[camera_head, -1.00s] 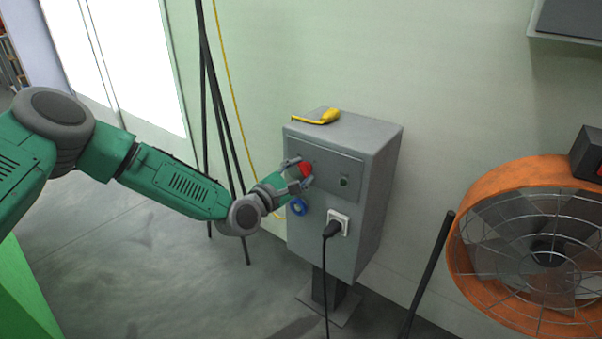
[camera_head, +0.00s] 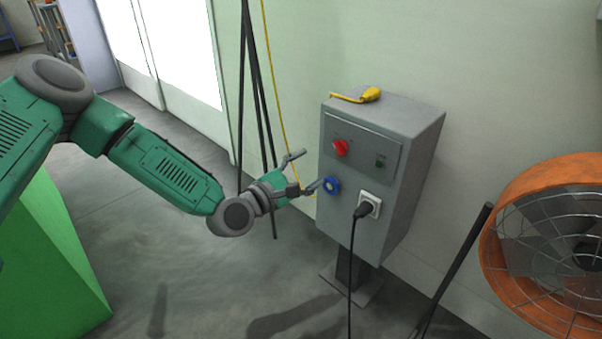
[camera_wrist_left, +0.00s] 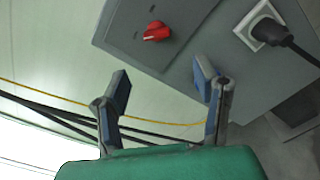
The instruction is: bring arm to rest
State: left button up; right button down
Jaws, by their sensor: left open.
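My left arm comes in from the left in the head view. Its gripper (camera_head: 302,172) is open and empty, just left of the grey control box (camera_head: 421,165) and apart from the red knob. The red knob (camera_head: 340,147) sits on the box's front panel, above and to the right of the gripper. In the left wrist view, both fingers (camera_wrist_left: 160,92) are spread with nothing between them. The red knob (camera_wrist_left: 156,31) shows beyond them there. My right gripper is not in view.
A blue round socket (camera_head: 331,185), a green button (camera_head: 380,163) and a plugged white outlet (camera_head: 370,203) are on the box. A yellow handheld piece (camera_head: 370,94) lies on top. Dark poles (camera_head: 262,110) stand behind the gripper. An orange fan (camera_head: 497,250) is at right.

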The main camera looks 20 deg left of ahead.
pick_arm(q)
jog(key=shift+v, duration=1.15)
jog(key=s+d+f+m+g, duration=0.4)
jog(key=s+f+m, duration=0.1)
jog(key=s+f, duration=0.3)
jog(key=s+d+f+m+g, duration=0.4)
jog(key=s+f+m+g, duration=0.15)
jog(key=s+f, duration=0.2)
jog(key=s+a+f+m+g+y, duration=0.25)
jog(key=s+f+m, duration=0.35)
jog(key=s, duration=0.3)
jog(key=s+a+f+m+g+y, duration=0.1)
jog(key=s+a+m+g+y, duration=0.3)
jog(key=s+a+m, duration=0.45)
jog(key=s+r+n+p, duration=0.1)
jog(key=s+r+p, duration=0.2)
jog(key=r+p, duration=1.3)
jog(key=shift+a+r+p, duration=0.25)
jog(key=shift+a+p, duration=0.1)
